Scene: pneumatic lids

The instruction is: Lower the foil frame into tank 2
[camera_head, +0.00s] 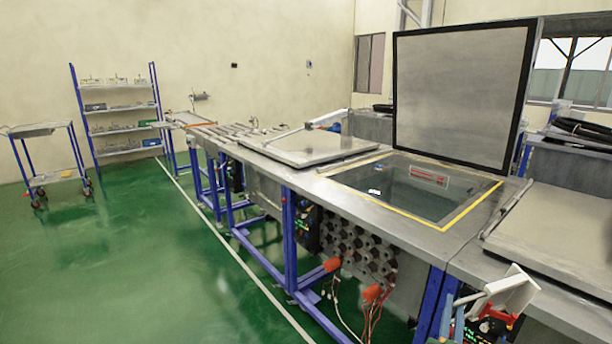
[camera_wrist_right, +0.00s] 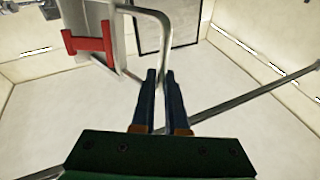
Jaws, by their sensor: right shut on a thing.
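The right wrist view shows my right gripper (camera_wrist_right: 160,74), its two dark blue fingers close together on a bent metal bar (camera_wrist_right: 166,30). A pale panel with a red bracket (camera_wrist_right: 88,44) is beside the bar; I cannot tell whether these are parts of the foil frame. I cannot read a tank number. My left gripper is not in view.
Closed lids flank the open tank, at its left (camera_head: 305,147) and right (camera_head: 560,240). Orange-red parts (camera_head: 374,293) and cables project from the bench front. A shelf rack (camera_head: 118,110) and a cart (camera_head: 45,150) stand far left. The green floor (camera_head: 130,260) between is clear.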

